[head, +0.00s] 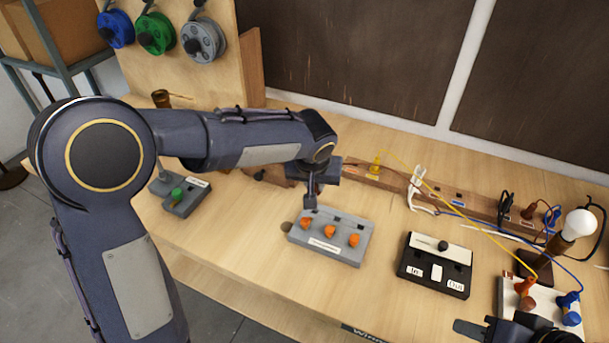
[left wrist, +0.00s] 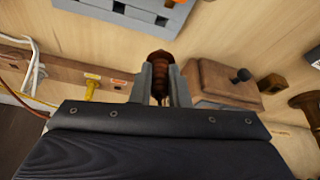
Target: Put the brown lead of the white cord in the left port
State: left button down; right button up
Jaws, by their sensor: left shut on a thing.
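My left gripper (head: 311,200) is over the table, just behind the grey block with orange knobs (head: 318,246). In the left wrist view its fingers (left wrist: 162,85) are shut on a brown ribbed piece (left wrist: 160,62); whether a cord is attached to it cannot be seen. A white cord (head: 414,190) lies at the wooden rail, and it also shows in the left wrist view (left wrist: 33,65). Which opening is the left port is unclear. My right gripper is only partly visible at the bottom right.
A black switch box (head: 435,268) stands right of the grey block. A lamp with a white bulb (head: 579,223) and yellow and blue wires crowd the right end. Bare table lies between the blocks.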

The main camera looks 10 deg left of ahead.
pick_arm(q)
jog(key=shift+d+f+b, duration=0.1)
jog(key=shift+f+b, duration=0.25)
jog(key=shift+f, duration=0.2)
jog(key=shift+f+b, duration=0.95)
jog(key=shift+f, duration=0.7)
jog(key=shift+f+b, duration=0.9)
jog(key=shift+b, duration=0.1)
jog(key=shift+f+b, duration=0.55)
jog(key=shift+b, duration=0.3)
jog(key=c, duration=1.3)
grip_release()
jog(key=shift+r, duration=0.1)
